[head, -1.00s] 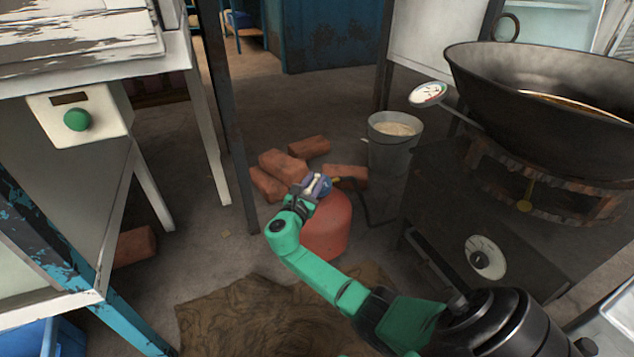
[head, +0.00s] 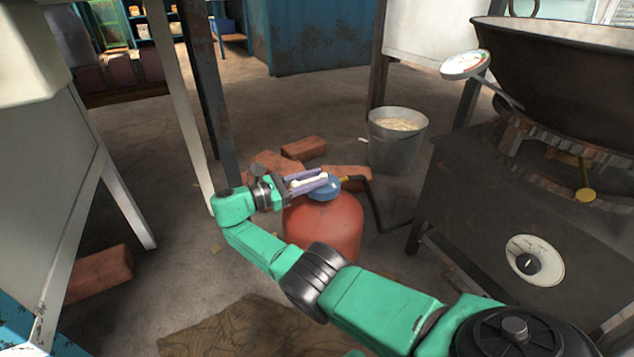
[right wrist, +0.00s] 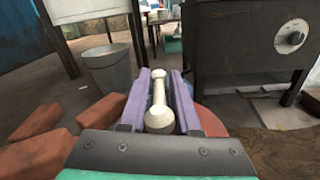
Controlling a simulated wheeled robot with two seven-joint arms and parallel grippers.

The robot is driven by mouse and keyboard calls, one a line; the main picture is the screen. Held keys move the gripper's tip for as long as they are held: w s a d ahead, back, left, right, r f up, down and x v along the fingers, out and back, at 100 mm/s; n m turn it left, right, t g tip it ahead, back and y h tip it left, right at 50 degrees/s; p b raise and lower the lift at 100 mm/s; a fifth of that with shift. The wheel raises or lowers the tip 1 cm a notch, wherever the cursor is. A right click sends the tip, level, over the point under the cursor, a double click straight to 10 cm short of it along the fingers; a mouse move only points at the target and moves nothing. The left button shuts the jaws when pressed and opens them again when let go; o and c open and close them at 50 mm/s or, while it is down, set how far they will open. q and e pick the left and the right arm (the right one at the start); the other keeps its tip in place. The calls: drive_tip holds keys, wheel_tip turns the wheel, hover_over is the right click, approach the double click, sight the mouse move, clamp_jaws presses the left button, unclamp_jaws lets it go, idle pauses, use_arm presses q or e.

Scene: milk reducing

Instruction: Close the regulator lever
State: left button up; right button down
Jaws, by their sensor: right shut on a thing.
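The red gas cylinder (head: 328,228) stands on the floor with a blue regulator (head: 328,188) on its top. My right gripper (head: 318,178) reaches in from the left over the cylinder top. Its two purple fingers are shut on the cream-white lever (head: 306,182). In the right wrist view the lever (right wrist: 159,100) lies lengthwise between the fingers, its rounded end near the palm. The fingers hide part of the regulator there. My left gripper is not in view.
Bricks (head: 304,148) lie behind the cylinder, and a metal bucket (head: 396,150) stands behind it to the right. A dark stove (head: 480,215) with a large pan (head: 560,75) stands at right. A brown sack (head: 250,330) lies in front. A black hose runs right from the regulator.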

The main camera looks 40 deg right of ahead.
drive_tip(key=shift+a+f+m+g, duration=0.15)
drive_tip(key=shift+m+g, duration=0.15)
drive_tip(key=shift+g, duration=0.2)
drive_tip(key=shift+s, duration=0.1)
drive_tip(key=c, duration=0.6)
unclamp_jaws()
drive_tip(key=shift+c, duration=0.2)
